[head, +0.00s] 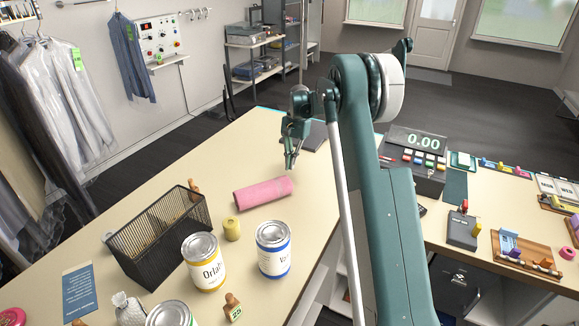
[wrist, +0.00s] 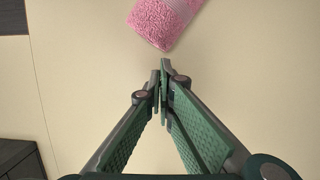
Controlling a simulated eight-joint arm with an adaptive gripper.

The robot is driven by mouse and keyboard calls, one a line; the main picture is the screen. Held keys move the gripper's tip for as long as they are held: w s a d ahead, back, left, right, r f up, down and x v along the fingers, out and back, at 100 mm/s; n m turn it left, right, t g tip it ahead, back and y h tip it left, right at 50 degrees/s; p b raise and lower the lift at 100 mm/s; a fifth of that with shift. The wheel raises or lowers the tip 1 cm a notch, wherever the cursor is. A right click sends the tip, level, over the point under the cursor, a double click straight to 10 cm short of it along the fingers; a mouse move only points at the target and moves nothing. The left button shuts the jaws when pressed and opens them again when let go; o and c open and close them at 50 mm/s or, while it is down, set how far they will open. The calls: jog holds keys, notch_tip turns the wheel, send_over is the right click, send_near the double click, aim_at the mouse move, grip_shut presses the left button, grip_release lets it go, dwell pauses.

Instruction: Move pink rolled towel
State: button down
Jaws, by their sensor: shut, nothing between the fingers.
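The pink rolled towel (head: 263,192) lies on its side on the cream counter in the head view. In the wrist view one end of the towel (wrist: 164,20) shows at the top edge, and the rest is out of frame. My gripper (head: 290,165) is above the counter, just beyond the towel's right end in the head view. Its fingertips (wrist: 161,72) are together and empty, with the towel apart from them in the wrist view.
A black mesh basket (head: 160,240), a small yellow roll (head: 232,229), a yellow-labelled can (head: 204,262) and a blue-labelled can (head: 273,250) stand left of and in front of the towel. A cash register (head: 412,160) is on the right. The counter (head: 225,160) behind the towel is clear.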

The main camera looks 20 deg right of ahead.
jog(key=v, duration=1)
jog(key=shift+w+d, duration=0.2)
jog(key=shift+s, duration=0.1)
jog(key=s+a+r+n+t+b, duration=0.1)
jog(key=s+a+r+t, duration=0.15)
jog(key=s+r, duration=0.45)
jog(key=s+a+r+n+t+h, duration=0.15)
jog(key=s+a+r, duration=0.25)
jog(key=s, duration=0.8)
jog(key=s+a+r+n+t+b, duration=0.1)
jog(key=s+a+r+n, duration=0.15)
jog(key=s+r, duration=0.45)
jog(key=s+a+f+n+t, duration=0.1)
jog(key=s+f, duration=0.3)
jog(key=s, duration=0.6)
jog(key=s+a+f+n+t+b, duration=0.1)
jog(key=s+f, duration=0.4)
jog(key=s, duration=0.5)
jog(key=s+a+f+n+t+b, duration=0.1)
jog(key=s+f, duration=0.4)
jog(key=s, duration=0.6)
jog(key=shift+a+n+t, duration=0.5)
jog(key=shift+t, duration=0.1)
jog(key=c, duration=3.1)
grip_release()
jog(key=shift+h, duration=0.25)
jog(key=shift+c, duration=0.2)
